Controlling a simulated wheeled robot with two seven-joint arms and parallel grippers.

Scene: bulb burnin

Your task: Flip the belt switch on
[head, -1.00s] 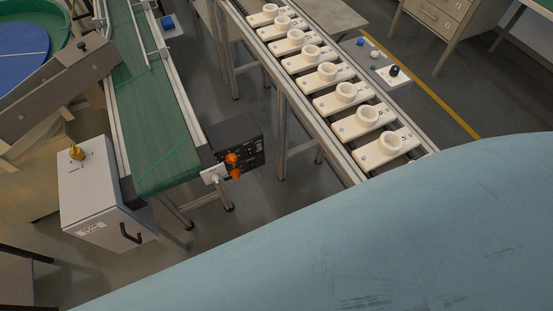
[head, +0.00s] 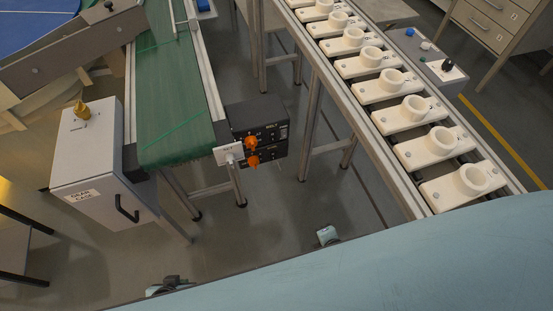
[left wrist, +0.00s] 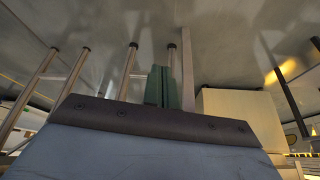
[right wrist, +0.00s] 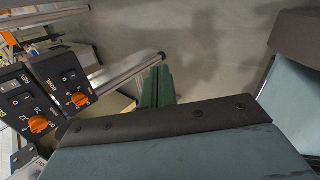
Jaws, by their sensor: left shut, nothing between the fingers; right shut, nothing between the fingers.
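Two stacked black control boxes sit at the near end of the green belt (head: 172,100) in the head view. The upper one, the belt box (head: 246,113), has lettering that looks like BELT. Each box has an orange knob (head: 251,142). My left gripper (left wrist: 164,80) is shut and empty, over floor and metal legs.
A rail line with several white socket holders (head: 415,112) runs along the right. Open floor (head: 270,215) lies in front of the boxes. My light-blue arm covers the lower right.

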